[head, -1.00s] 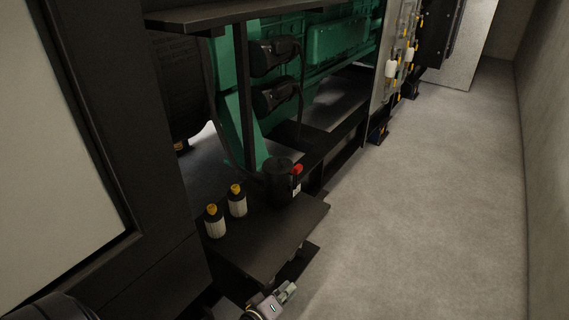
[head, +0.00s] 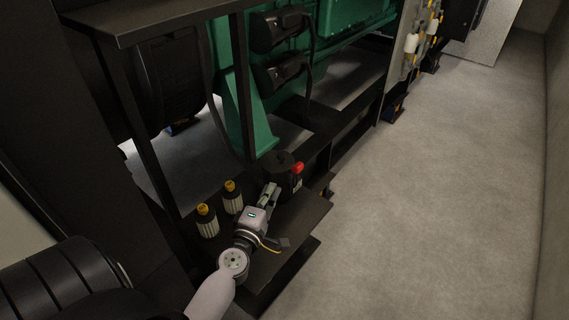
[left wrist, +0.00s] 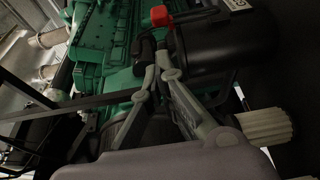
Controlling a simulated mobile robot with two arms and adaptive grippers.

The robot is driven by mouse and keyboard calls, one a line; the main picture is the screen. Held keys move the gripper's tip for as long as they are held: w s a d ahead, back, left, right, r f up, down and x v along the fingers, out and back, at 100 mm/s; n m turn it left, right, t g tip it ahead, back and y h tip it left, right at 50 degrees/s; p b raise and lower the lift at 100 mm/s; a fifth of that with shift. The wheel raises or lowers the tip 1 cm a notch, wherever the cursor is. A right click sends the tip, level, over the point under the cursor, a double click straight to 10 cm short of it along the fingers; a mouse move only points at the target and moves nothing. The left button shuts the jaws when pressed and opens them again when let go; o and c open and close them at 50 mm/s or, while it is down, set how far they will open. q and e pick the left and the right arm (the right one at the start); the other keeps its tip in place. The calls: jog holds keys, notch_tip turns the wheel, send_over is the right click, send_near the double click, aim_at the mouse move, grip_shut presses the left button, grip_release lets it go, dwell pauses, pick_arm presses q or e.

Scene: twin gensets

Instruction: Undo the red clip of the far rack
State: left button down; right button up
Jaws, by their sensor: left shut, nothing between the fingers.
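A red clip (head: 298,168) sits on the right side of the rim of a black canister (head: 283,174), which stands at the far end of a low dark shelf (head: 296,222). In the left wrist view the red clip (left wrist: 160,16) shows at the top, beside the black canister (left wrist: 215,48). My left gripper (head: 272,190) is above the shelf, just on the near side of the canister. Its fingers (left wrist: 150,48) are shut and empty, with the tips just below the clip in the wrist view. I cannot tell whether they touch it. My right gripper is not in view.
Two white filters with yellow caps (head: 232,197) (head: 207,220) stand on the shelf left of my gripper. A green engine (head: 345,22) is behind dark frame posts. Farther along, a grey panel (head: 407,68) carries several fittings. The floor (head: 440,190) at right is clear.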

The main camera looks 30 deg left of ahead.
pick_arm(q)
send_over(297, 177)
jog(key=s+a, duration=0.3)
jog(key=s, duration=0.1)
jog(key=shift+w+d+p, duration=0.15)
jog(key=shift+p, duration=0.2)
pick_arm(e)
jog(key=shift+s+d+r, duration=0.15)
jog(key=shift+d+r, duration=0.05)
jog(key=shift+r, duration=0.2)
pick_arm(q)
jog(key=shift+f, duration=0.1)
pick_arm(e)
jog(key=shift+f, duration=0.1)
